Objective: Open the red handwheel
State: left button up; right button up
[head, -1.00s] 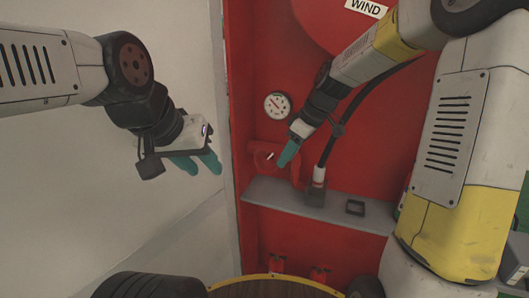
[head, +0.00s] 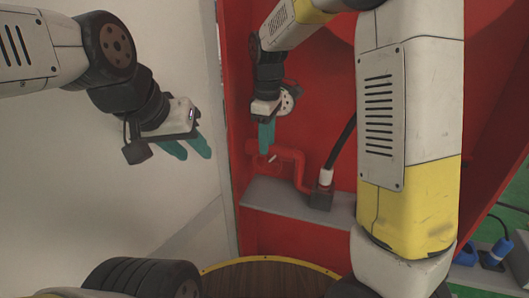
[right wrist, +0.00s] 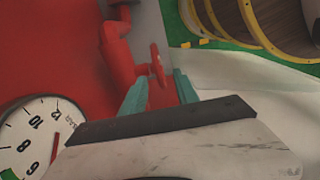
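The red handwheel (right wrist: 158,65) shows almost edge-on in the right wrist view, on a red pipe (right wrist: 117,52). My right gripper (right wrist: 158,82) is open, with one teal finger on each side of the handwheel near its edge. I cannot tell whether the fingers touch it. In the head view, my right gripper (head: 266,138) points down just above the red pipe (head: 290,156) and partly hides the handwheel. My left gripper (head: 190,149) is open and empty in front of the pale wall, left of the red cabinet.
A round gauge (right wrist: 35,140) is beside the right gripper, partly hidden by it in the head view. A grey shelf (head: 275,198) lies below the pipe, with a dark box (head: 321,198) on it. A round wooden top (head: 265,281) stands in front.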

aim_at(266, 174)
jog(key=shift+w+a+f, duration=0.15)
jog(key=shift+f, duration=0.5)
notch_tip(266, 174, down, 7)
jog(key=shift+r, duration=0.1)
grip_shut()
